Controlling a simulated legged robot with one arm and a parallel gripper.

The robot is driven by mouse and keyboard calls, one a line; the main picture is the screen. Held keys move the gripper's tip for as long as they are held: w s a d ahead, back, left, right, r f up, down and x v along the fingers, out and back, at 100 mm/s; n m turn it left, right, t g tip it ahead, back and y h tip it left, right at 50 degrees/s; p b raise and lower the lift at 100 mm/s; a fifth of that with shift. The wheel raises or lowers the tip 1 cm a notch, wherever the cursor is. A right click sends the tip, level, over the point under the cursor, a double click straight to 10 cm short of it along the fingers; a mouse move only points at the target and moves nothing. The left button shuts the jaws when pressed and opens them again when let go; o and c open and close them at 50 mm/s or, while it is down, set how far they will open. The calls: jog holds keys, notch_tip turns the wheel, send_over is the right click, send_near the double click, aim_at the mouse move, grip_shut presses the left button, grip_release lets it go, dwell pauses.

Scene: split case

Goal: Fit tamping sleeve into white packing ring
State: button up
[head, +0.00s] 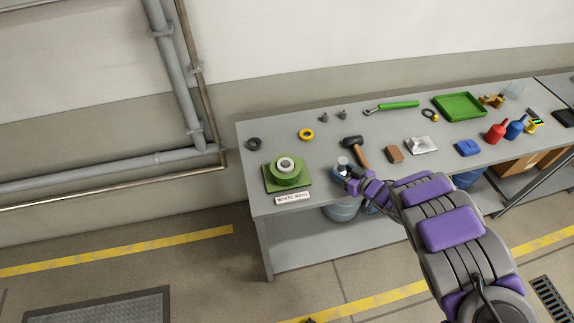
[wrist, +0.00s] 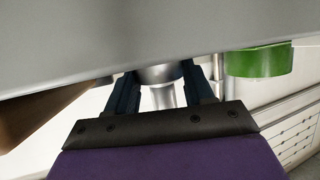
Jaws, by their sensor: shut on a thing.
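The tamping sleeve (head: 342,162) is a pale grey metal cylinder, upright in the head view. My gripper (head: 341,172) is shut on it near the bench's front edge. In the wrist view, the sleeve (wrist: 163,95) shows as a silver stem with a wider collar, between the two dark fingers of my gripper (wrist: 164,90). Whether it touches the bench I cannot tell. The white packing ring (head: 286,163) sits in the top of a round green housing (head: 287,178), to the left of my gripper and apart from it. The green housing also shows in the wrist view (wrist: 258,62).
A "WHITE RING" label (head: 292,198) stands before the housing on the grey bench (head: 235,0). A black ring (head: 254,144) and a yellow ring (head: 306,134) lie behind. A mallet (head: 355,147) and brown block (head: 394,154) lie right of my gripper. Bench between sleeve and housing is clear.

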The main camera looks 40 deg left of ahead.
aim_at(344, 162)
jog(key=shift+a+f, duration=0.1)
jog(key=shift+a, duration=0.25)
jog(key=shift+d+r+p, duration=0.2)
jog(key=shift+r+p, duration=0.45)
jog(key=shift+r, duration=0.1)
jog(key=shift+a+r+p, duration=0.1)
jog(key=shift+r+p, duration=1.45)
jog(key=shift+r, duration=0.3)
